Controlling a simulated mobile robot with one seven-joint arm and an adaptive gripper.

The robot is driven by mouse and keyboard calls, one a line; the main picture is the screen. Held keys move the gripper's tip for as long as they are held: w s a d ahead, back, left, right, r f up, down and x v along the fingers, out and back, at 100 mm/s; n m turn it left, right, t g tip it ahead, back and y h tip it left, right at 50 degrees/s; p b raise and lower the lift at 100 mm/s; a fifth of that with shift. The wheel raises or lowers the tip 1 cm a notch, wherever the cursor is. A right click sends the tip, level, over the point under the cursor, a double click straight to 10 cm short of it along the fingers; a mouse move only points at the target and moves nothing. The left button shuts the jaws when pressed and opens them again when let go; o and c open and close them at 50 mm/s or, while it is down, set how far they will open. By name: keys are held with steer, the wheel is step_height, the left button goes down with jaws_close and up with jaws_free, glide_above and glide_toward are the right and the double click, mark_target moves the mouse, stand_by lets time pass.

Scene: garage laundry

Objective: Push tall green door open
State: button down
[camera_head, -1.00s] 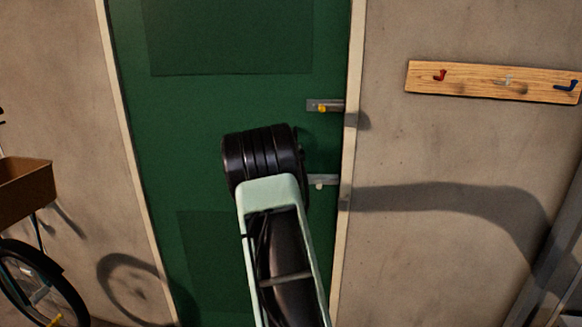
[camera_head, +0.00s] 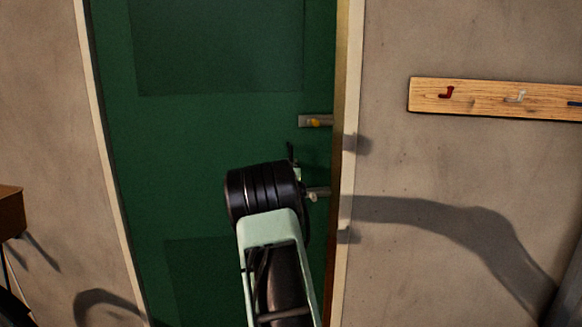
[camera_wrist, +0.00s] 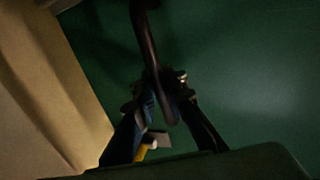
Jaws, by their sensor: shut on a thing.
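The tall green door (camera_head: 210,130) fills the middle of the head view and stands slightly ajar, with a narrow brown strip of jamb showing along its right edge. A metal latch with a yellow knob (camera_head: 315,121) sits near that edge, and a second metal fitting (camera_head: 318,193) is below it. My arm hides most of my gripper (camera_head: 294,165) in the head view. In the wrist view, my gripper (camera_wrist: 165,92) is shut around a dark curved bar (camera_wrist: 147,40), apparently the door handle, in front of the green door surface (camera_wrist: 245,70).
A pale door frame (camera_head: 350,150) borders the door. A wooden rack with hooks (camera_head: 490,98) hangs on the right wall. A brown box (camera_head: 10,212) and part of a bicycle are at the left edge, clear of the door.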

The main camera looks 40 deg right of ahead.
steer(key=shift+a, duration=0.15)
steer(key=c, duration=2)
jaws_free()
steer(key=shift+c, duration=0.2)
steer(key=shift+o, duration=0.3)
steer(key=v, duration=1.2)
